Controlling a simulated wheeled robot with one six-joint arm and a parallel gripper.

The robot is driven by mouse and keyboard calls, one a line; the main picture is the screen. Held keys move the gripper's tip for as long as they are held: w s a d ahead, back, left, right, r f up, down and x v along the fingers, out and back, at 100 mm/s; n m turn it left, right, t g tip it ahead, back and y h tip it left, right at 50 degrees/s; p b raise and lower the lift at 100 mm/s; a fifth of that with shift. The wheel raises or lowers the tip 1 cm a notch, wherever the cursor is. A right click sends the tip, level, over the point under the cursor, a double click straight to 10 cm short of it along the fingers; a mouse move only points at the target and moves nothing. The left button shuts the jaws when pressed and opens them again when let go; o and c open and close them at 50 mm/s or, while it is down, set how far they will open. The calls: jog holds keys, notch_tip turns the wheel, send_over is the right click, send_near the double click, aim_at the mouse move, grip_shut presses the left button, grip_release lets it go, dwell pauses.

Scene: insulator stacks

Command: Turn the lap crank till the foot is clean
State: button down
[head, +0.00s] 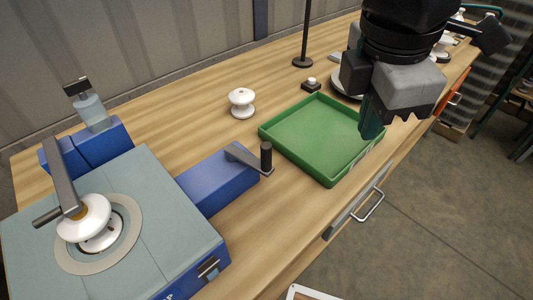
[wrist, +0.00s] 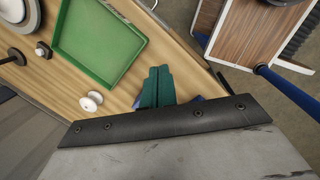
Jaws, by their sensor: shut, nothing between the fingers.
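The lap machine (head: 150,215) stands at the left of the bench in the head view, with a grey top and blue body. A white insulator (head: 85,215) sits on its round lap plate (head: 128,245) under a grey hold-down arm (head: 62,180). The underside of its foot is hidden. The crank (head: 248,158) has an upright black handle (head: 266,155) and sits at the end of a blue housing. My gripper (head: 371,124) is over the tray's right side, apart from the crank. In the wrist view its teal fingers (wrist: 158,72) are together and empty.
A green tray (head: 322,180), empty, lies right of the crank; it also shows in the wrist view (wrist: 85,70). A loose white insulator (head: 241,103) stands behind the crank. A black stand (head: 303,61) is farther back. A drawer handle (head: 369,206) juts from the bench front.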

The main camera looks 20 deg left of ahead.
jog(key=s+a+n+t, duration=0.1)
jog(key=s+a+n, duration=0.45)
jog(key=a, duration=0.25)
jog(key=s+a+n, duration=0.4)
jog(key=a+n, duration=0.2)
jog(key=a, duration=0.1)
jog(key=w+f, duration=0.6)
jog(key=f, duration=0.3)
jog(key=shift+w+d+f, duration=0.2)
jog(key=shift+w+d, duration=0.05)
jog(key=shift+d, duration=0.05)
jog(key=shift+y, duration=0.3)
